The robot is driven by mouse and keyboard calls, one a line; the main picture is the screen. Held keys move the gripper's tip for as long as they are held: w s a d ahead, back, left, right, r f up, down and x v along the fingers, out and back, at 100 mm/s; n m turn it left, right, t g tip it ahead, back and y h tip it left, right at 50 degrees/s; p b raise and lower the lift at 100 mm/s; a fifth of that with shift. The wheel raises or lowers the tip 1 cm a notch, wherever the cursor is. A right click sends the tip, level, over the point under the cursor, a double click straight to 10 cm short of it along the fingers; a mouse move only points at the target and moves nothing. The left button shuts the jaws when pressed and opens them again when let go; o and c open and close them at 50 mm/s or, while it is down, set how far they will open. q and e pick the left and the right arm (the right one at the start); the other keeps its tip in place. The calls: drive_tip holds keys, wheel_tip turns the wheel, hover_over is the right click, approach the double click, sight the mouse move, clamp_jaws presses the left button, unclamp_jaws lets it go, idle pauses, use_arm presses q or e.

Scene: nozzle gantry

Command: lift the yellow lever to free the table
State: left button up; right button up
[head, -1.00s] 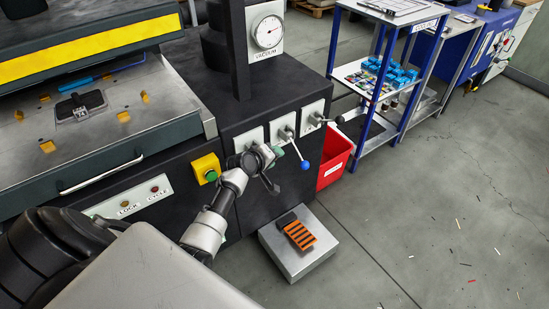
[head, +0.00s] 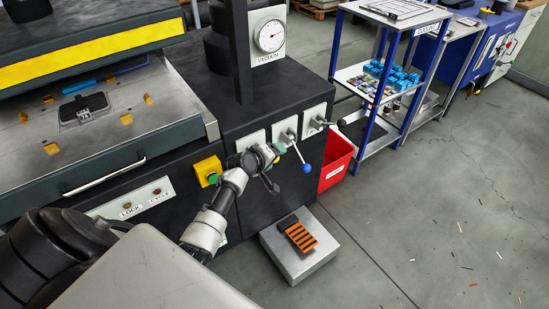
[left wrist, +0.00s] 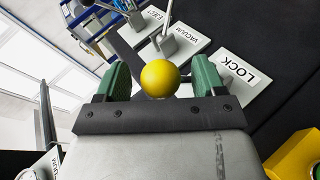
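The yellow lever shows in the left wrist view as a round yellow knob (left wrist: 160,78), beside a plate marked LOCK (left wrist: 240,72). My left gripper (left wrist: 160,80) is open, with its green fingers on either side of the knob and a visible gap on each side. In the head view my left gripper (head: 264,157) is at the leftmost lever plate on the black machine front and hides most of the yellow lever. The table (head: 120,120) is the metal plate with yellow pieces, at the left of the head view. My right gripper is not in view.
Right of my gripper are a blue-knobbed lever (head: 307,168) and a black-knobbed lever (head: 341,123). A yellow box with a green button (head: 208,171) is just to the left. Below are a metal step (head: 300,262) and a red bin (head: 336,163).

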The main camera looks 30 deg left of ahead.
use_arm(q)
drive_tip(key=shift+a+r, duration=0.2)
drive_tip(key=shift+s+r, duration=0.1)
drive_tip(key=shift+s, duration=0.05)
drive_tip(key=v, duration=1)
drive_tip(key=shift+s, duration=0.25)
drive_tip(key=shift+d, duration=0.1)
drive_tip(key=s+d+f+m+g, duration=0.2)
drive_tip(key=s+f, duration=0.3)
drive_tip(key=f, duration=0.4)
drive_tip(key=s+d+f+m+g, duration=0.25)
drive_tip(key=s+f, duration=0.25)
drive_tip(key=f, duration=0.4)
drive_tip(key=s+d+f+m+g, duration=0.1)
drive_tip(key=s+d+f+g, duration=0.2)
drive_tip(key=f, duration=0.7)
drive_tip(key=s+d+f+m+g, duration=0.1)
drive_tip(key=s+d+f+m, duration=0.1)
drive_tip(key=s, duration=0.8)
drive_tip(key=s+d+f+m+g, duration=0.1)
drive_tip(key=s+d+f+m, duration=0.1)
drive_tip(key=s+f+m, duration=0.2)
drive_tip(key=s+d+f+m+g+y, duration=0.1)
drive_tip(key=s+d+f+m, duration=0.2)
drive_tip(key=s+f, duration=0.4)
drive_tip(key=s, duration=0.9)
drive_tip(key=shift+s+f+m, duration=0.35)
drive_tip(key=shift+f, duration=0.05)
